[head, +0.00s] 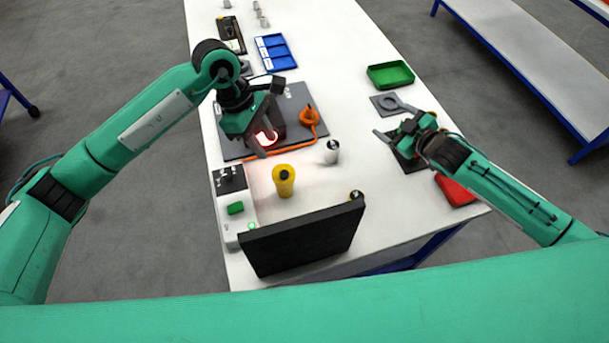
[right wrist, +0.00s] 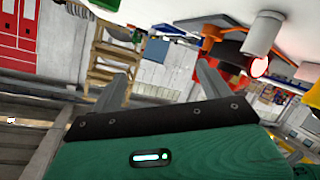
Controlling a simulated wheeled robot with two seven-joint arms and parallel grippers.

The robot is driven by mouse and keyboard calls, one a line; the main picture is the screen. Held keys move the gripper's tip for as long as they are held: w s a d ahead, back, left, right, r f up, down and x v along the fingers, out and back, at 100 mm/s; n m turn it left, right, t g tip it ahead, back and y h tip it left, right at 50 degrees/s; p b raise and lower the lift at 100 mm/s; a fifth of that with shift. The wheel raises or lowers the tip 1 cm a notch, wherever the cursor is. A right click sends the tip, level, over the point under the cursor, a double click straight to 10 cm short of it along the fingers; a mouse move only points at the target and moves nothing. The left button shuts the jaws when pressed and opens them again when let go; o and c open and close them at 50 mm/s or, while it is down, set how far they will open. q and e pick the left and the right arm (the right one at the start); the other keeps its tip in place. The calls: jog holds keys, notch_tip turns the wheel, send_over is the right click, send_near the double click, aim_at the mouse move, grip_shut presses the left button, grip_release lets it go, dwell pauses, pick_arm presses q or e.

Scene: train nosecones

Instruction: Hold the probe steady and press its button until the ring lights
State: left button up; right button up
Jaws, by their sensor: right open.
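My left gripper (head: 268,143) is low over the dark mat (head: 235,150) on the table. A bright red-orange glow (head: 266,138) shows between its fingers, and a red glow (right wrist: 259,66) also shows in the right wrist view. The fingers partly hide what glows, so I cannot tell whether it is the probe's ring or whether they grip it. An orange piece (head: 309,116) stands on the mat to the right, with an orange cable along the mat's front edge. My right gripper (head: 392,149) is open and empty above a dark pad at the table's right side.
A yellow cylinder (head: 284,181) and a white cylinder (head: 331,152) stand in front of the mat. A black panel (head: 300,240) stands at the near edge, beside a white box (head: 234,222). Blue (head: 275,52), green (head: 390,75) and red (head: 456,191) trays lie around.

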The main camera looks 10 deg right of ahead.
aim_at(278, 175)
jog(key=a+y, duration=0.1)
jog(key=a, duration=0.4)
jog(key=s+a+y, duration=0.1)
jog(key=a, duration=0.4)
jog(key=a+y, duration=0.2)
jog(key=a, duration=0.3)
jog(key=shift+s+r+n+g, duration=0.2)
jog(key=shift+r+n+g, duration=0.1)
jog(key=shift+r, duration=0.1)
jog(key=s+a+g+y, duration=0.1)
jog(key=s+a, duration=0.1)
jog(key=a, duration=0.2)
jog(key=s+a+y, duration=0.1)
jog(key=s+a, duration=0.1)
jog(key=a, duration=0.3)
jog(key=s+a+g+y, duration=0.1)
jog(key=s+a, duration=0.1)
jog(key=a, duration=0.2)
jog(key=shift+s+a+g, duration=0.2)
jog(key=shift+g, duration=0.1)
jog(key=s+d+f, duration=0.1)
jog(key=s+f+g, duration=0.1)
jog(key=s, duration=0.1)
jog(key=s+d+f+g+h, duration=0.1)
jog(key=shift+s+d+f, duration=0.35)
jog(key=shift+s+f, duration=0.1)
jog(key=shift+f, duration=0.1)
jog(key=shift+x, duration=3.65)
jog(key=shift+f, duration=0.2)
